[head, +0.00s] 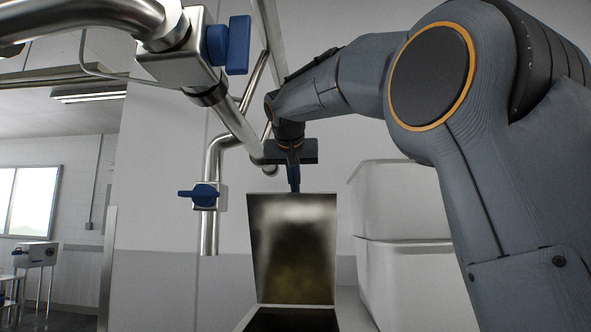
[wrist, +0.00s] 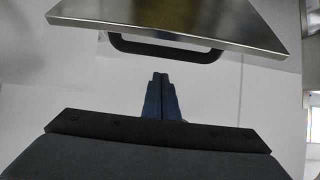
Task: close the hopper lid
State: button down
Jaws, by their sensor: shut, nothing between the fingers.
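The hopper lid (head: 294,250) stands raised, close to upright, above the dark hopper opening (head: 290,319) in the head view. Its metal face is toward the head camera. In the wrist view the lid (wrist: 180,22) shows as a metal panel across the top, with a dark handle (wrist: 165,48) on its far face. My gripper (head: 295,188) is at the lid's top edge in the head view, pointing down. It also shows in the wrist view (wrist: 160,76), with its blue fingers together and empty, apart from the handle. Whether the fingers touch the lid cannot be told.
Steel pipes with a blue-handled valve (head: 204,195) hang left of the lid. Another blue valve handle (head: 238,45) is higher up. White stacked bins (head: 402,200) stand close on the right. A pale wall is behind.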

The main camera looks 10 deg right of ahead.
jog(key=shift+s+a+f, duration=0.15)
jog(key=shift+s+a, duration=0.05)
jog(key=shift+s, duration=0.45)
jog(key=shift+f, duration=0.3)
jog(key=shift+s+a+f, duration=0.2)
jog(key=shift+s, duration=0.2)
jog(key=shift+f, duration=0.15)
jog(key=shift+d, duration=0.15)
